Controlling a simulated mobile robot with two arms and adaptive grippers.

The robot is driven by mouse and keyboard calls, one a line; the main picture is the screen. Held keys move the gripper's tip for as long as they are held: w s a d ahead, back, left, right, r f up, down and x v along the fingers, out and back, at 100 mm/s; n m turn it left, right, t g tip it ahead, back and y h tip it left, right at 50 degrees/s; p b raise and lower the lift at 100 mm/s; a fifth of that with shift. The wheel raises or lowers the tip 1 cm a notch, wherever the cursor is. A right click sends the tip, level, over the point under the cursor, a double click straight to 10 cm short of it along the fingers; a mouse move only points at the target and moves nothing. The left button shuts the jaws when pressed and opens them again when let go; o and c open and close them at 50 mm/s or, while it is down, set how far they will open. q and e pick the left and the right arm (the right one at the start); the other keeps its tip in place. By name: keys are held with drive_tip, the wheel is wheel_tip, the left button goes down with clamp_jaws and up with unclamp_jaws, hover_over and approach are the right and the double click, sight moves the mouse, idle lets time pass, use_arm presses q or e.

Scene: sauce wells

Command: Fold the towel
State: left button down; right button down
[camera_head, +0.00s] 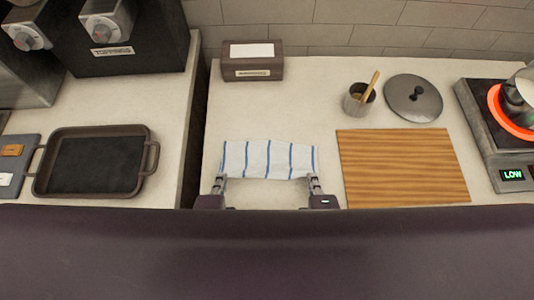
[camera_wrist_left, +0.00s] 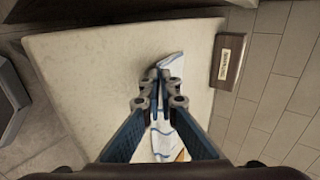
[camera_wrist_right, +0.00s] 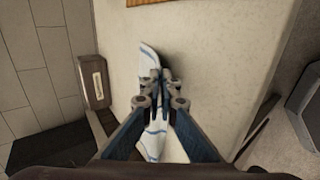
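The towel (camera_head: 268,158), white with blue stripes, is spread on the pale counter between my two grippers in the head view. My left gripper (camera_head: 220,179) is at its near left corner and my right gripper (camera_head: 315,181) is at its near right corner. In the left wrist view the fingers are close together with towel cloth (camera_wrist_left: 160,140) at and behind them. In the right wrist view the fingers are also close together, with the towel (camera_wrist_right: 149,62) at the tips. Both look shut on the cloth. The exact pinch points are partly hidden by the fingers.
A wooden cutting board (camera_head: 402,167) lies right of the towel. Behind it are a cup with a wooden utensil (camera_head: 357,101) and a round lid (camera_head: 412,98). A brown box (camera_head: 252,62) stands at the back. A glowing burner (camera_head: 505,112) is far right. A gap separates the left counter with a tray (camera_head: 148,165).

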use_arm(q)
drive_tip(key=shift+s+f, duration=0.15)
use_arm(e)
drive_tip(key=shift+s+f, duration=0.15)
use_arm(q)
drive_tip(key=c, duration=1.9)
unclamp_jaws()
use_arm(e)
drive_tip(key=c, duration=1.9)
unclamp_jaws()
